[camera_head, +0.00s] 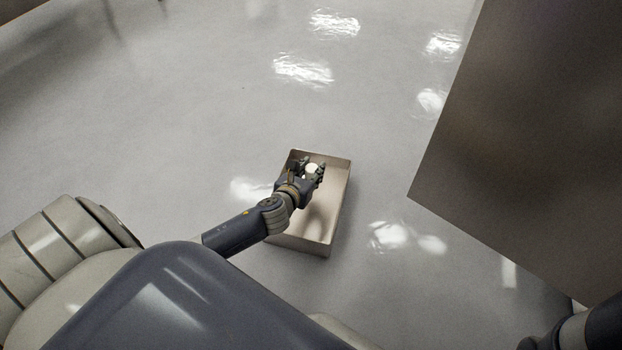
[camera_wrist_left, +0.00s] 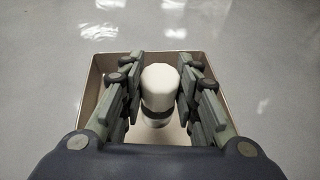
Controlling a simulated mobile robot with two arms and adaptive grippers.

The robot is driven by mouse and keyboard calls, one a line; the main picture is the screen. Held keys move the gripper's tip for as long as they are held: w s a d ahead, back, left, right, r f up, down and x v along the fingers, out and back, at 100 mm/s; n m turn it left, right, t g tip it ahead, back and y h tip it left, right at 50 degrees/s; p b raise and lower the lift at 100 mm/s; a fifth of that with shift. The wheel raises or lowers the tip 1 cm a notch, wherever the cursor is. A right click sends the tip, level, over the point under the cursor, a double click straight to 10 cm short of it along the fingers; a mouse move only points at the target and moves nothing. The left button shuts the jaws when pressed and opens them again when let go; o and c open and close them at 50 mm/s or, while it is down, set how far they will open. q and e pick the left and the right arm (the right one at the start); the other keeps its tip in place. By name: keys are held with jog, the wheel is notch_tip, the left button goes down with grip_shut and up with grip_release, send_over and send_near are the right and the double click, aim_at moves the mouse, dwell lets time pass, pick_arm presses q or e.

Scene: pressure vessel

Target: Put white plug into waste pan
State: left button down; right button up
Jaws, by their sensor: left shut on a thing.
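The white plug (camera_head: 312,168) is held between the fingers of my left gripper (camera_head: 314,172). In the left wrist view the plug (camera_wrist_left: 159,88) is a white cylinder with a dark band, and the fingers of my left gripper (camera_wrist_left: 158,88) press on both its sides. The waste pan (camera_head: 335,215) is an open, rectangular beige box on the floor. The gripper and plug are over the far part of the pan in the head view. The pan's rim (camera_wrist_left: 93,80) surrounds them in the left wrist view. My right gripper is not visible.
A large brown panel or box (camera_head: 530,130) stands at the right. The glossy grey floor (camera_head: 170,120) around the pan is clear on the left and far sides. Part of my right arm (camera_head: 590,325) shows at the bottom right.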

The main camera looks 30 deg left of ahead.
pick_arm(q)
jog(key=shift+f+b, duration=1)
jog(key=shift+f, duration=0.45)
jog(key=shift+f, duration=0.1)
jog(key=shift+f, duration=0.15)
jog(key=c, duration=1.2)
grip_release()
